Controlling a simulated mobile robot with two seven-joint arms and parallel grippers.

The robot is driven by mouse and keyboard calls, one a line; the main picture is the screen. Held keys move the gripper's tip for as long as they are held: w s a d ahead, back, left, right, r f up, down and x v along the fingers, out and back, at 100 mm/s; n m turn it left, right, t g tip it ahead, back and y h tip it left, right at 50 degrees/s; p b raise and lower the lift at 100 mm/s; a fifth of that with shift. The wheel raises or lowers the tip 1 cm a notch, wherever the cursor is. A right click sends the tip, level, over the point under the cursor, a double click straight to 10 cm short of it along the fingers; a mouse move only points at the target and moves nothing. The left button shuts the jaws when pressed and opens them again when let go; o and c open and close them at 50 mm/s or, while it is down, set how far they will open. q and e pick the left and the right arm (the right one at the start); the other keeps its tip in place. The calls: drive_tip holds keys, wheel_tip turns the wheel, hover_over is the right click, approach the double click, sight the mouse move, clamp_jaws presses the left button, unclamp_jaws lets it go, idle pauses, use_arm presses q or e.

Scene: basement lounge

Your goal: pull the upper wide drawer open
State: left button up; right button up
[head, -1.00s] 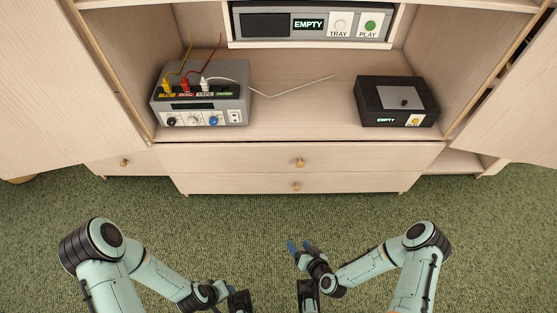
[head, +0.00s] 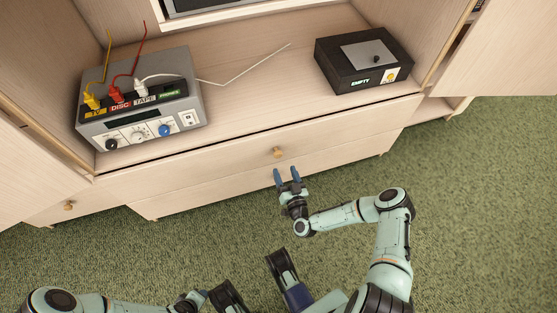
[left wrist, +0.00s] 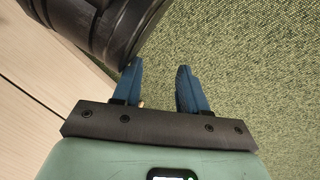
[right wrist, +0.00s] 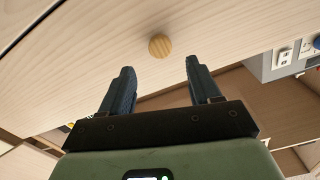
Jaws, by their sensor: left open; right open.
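The upper wide drawer (head: 205,167) is a pale wood front under the open shelf and looks shut. Its round wooden knob (head: 278,152) is near the middle of the front. My right gripper (head: 286,172) is open, with blue fingers pointing at the drawer just short of the knob. In the right wrist view the knob (right wrist: 160,46) lies ahead of the open fingertips (right wrist: 160,66), roughly between their lines and not touched. My left gripper (left wrist: 158,70) is open and empty over the green carpet; in the head view it is low, near the bottom edge.
A lower wide drawer (head: 190,202) lies directly beneath; its knob is not visible. On the shelf stand a grey box (head: 190,95) with coloured plugs and a black device (head: 335,78). A smaller knob (head: 69,205) is at left. Open cabinet doors flank the shelf. Green carpet (head: 480,220) is clear at right.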

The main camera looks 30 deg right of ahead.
sight(279, 156)
drive_tip(key=b+x, duration=0.1)
drive_tip(key=x, duration=0.5)
drive_tip(key=shift+w+b, duration=0.35)
use_arm(q)
drive_tip(key=shift+g, duration=0.8)
drive_tip(key=s+f, duration=0.3)
drive_tip(key=s, duration=0.1)
drive_tip(key=shift+a+f, duration=0.15)
drive_tip(key=shift+a, duration=0.1)
use_arm(e)
drive_tip(key=shift+s, duration=0.1)
clamp_jaws()
